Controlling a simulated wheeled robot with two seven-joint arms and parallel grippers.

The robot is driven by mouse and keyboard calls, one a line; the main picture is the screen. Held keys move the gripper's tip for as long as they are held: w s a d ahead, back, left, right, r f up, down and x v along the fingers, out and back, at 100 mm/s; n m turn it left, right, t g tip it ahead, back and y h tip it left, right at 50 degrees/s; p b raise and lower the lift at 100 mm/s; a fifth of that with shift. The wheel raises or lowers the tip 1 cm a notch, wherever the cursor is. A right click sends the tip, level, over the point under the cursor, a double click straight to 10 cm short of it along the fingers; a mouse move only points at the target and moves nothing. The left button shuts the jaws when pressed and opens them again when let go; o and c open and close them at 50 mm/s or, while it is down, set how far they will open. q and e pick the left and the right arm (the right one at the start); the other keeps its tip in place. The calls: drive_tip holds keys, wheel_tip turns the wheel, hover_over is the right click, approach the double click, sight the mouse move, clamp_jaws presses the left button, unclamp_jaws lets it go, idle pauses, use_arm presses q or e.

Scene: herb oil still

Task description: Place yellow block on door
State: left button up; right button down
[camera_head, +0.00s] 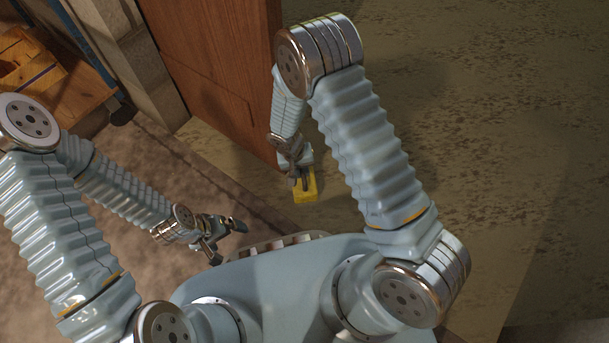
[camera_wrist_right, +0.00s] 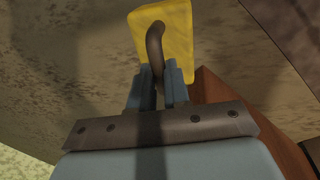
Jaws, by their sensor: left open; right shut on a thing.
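The yellow block (camera_head: 306,190) hangs low at the centre of the head view, near the bottom edge of the brown wooden door (camera_head: 215,60). My right gripper (camera_head: 300,178) is shut on it. In the right wrist view the yellow block (camera_wrist_right: 178,40) has a dark curved handle (camera_wrist_right: 155,45), and the fingers (camera_wrist_right: 158,85) close on that handle. The door (camera_wrist_right: 225,95) shows behind and to the right of the fingers there. My left gripper (camera_head: 222,238) is open and empty, left of the block and above the brown floor.
A wooden table or shelf (camera_head: 60,95) with a wooden item (camera_head: 30,62) on it stands at the upper left. A pale post (camera_head: 135,60) stands beside the door. Mottled ground on the right (camera_head: 500,130) is clear.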

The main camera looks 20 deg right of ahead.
drive_tip(key=shift+w+d+f, duration=0.25)
drive_tip(key=shift+d+f, duration=0.1)
drive_tip(key=shift+f, duration=0.1)
drive_tip(key=shift+w+d+f+b, duration=0.15)
drive_tip(key=shift+f+b, duration=0.4)
drive_tip(key=shift+f, duration=1.25)
drive_tip(key=shift+f, duration=0.15)
drive_tip(key=c, duration=1.1)
unclamp_jaws()
